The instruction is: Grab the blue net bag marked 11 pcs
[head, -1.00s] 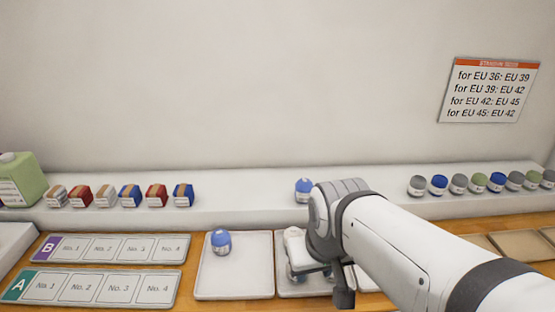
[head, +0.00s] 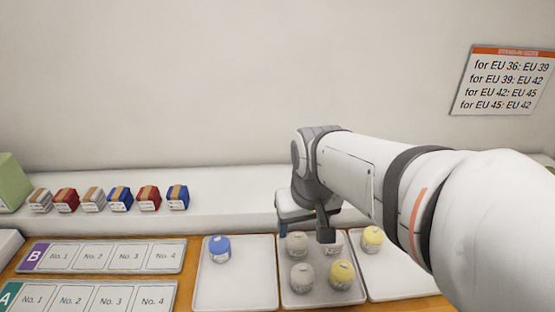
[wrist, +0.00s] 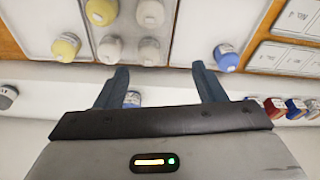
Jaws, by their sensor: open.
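One blue net bag (head: 217,249) sits in the left tray (head: 240,294); it also shows in the wrist view (wrist: 226,57), outside my fingers. A second blue net bag (wrist: 132,99) stands on the white shelf and shows between my fingers in the wrist view, partly hidden by my gripper's body. The head view hides it behind my gripper. The piece counts on both are too small to read. My gripper (head: 303,230) is open and empty at the shelf's front edge; its fingers (wrist: 160,78) touch no bag that I can see.
The middle tray (head: 318,296) holds pale bags and a yellow one; the right tray (head: 395,285) holds a yellow bag (head: 372,238). Several red, blue and pale packs (head: 120,199) line the shelf at left. Numbered boards (head: 105,255) lie left of the trays. My arm covers the right.

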